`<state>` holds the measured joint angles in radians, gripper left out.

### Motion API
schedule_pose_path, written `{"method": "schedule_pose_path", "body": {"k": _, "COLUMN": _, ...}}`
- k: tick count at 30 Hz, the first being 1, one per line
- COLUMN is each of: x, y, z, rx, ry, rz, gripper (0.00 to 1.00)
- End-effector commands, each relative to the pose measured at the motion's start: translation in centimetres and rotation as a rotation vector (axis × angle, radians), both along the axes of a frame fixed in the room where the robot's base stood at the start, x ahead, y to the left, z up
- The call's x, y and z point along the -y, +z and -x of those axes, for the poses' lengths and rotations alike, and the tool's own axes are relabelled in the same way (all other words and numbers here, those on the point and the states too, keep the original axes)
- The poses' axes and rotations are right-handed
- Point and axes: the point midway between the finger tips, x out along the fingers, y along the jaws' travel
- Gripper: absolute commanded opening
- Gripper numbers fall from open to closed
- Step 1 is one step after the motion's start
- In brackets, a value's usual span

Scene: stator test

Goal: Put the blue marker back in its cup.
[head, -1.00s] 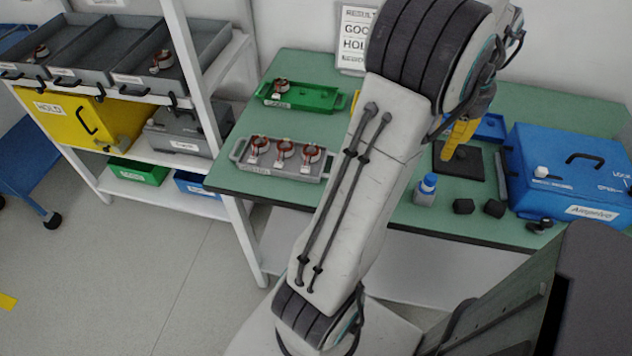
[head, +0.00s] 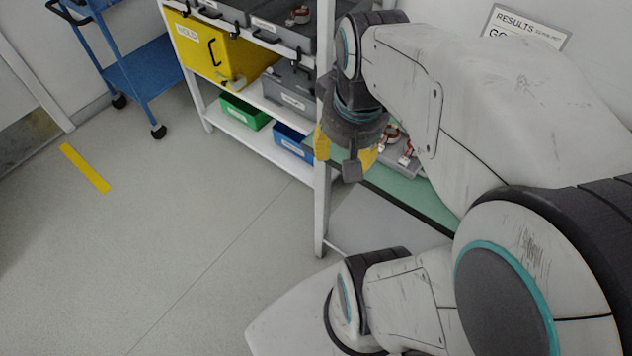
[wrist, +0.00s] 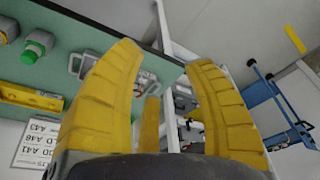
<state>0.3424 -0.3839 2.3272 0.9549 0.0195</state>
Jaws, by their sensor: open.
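I cannot make out the blue marker or its cup in either current view. My gripper (head: 343,160) shows in the head view near the left end of the green-topped table, with its yellow fingers pointing down. My arm hides most of the table in the head view.
The green-topped table (head: 428,204) bears a grey tray (head: 415,168) with red-and-white parts, close to my gripper. The white shelf rack (head: 322,205) holds a yellow box (head: 220,62). A blue cart (head: 140,72) stands behind. Left floor is open. A green-capped item (wrist: 29,57) shows in the wrist view.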

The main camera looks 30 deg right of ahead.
Motion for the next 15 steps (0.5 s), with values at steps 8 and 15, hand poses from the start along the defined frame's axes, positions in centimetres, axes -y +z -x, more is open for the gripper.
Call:
{"method": "schedule_pose_path", "body": {"k": 8, "x": -6.0, "y": -1.2, "z": 2.2, "rx": 0.047, "ry": 0.286, "rz": 0.015, "gripper": 0.46}}
{"method": "schedule_pose_path", "body": {"k": 15, "x": -7.3, "y": -1.7, "z": 3.0, "rx": 0.059, "ry": 0.363, "rz": 0.017, "gripper": 0.46}}
